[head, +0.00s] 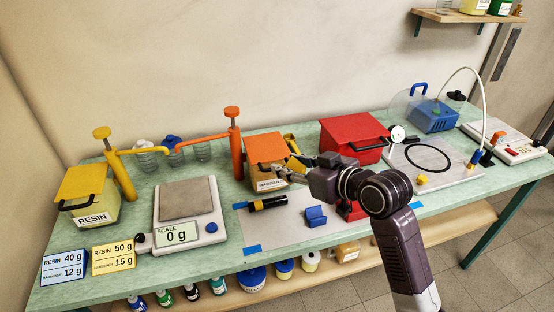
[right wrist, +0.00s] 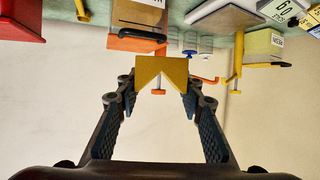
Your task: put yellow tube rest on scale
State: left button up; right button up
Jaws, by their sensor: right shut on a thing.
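The yellow tube rest (right wrist: 161,72), a block with a V notch, is between the fingertips of my right gripper (right wrist: 160,92) in the right wrist view. In the head view my right gripper (head: 287,171) is in front of the orange hardener box, and the yellow rest (head: 291,143) shows only in part behind the fingers. The gripper is shut on the rest and holds it above the bench. The scale (head: 187,199) stands to the left, its plate empty and its display reading 0 g. My left gripper is not in view.
The orange pump (head: 236,145) and hardener box (head: 266,158) stand between my gripper and the scale. A blue rest (head: 316,216) and a black-and-yellow tube (head: 268,204) lie on the grey mat (head: 275,232). The resin box (head: 88,197) stands left of the scale.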

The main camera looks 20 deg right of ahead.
jog(key=shift+r, duration=0.2)
jog(key=s+d+f+n+g+y, duration=0.1)
jog(key=s+n+g+y, duration=0.3)
jog(key=s, duration=1.4)
jog(key=shift+s+d+f+n+g+y, duration=0.2)
jog(key=shift+f+n+g+y, duration=0.35)
jog(key=shift+n, duration=0.55)
jog(key=shift+w+r+t, duration=0.1)
jog(key=shift+r+t, duration=0.05)
jog(key=shift+t, duration=0.2)
jog(key=shift+y, duration=0.25)
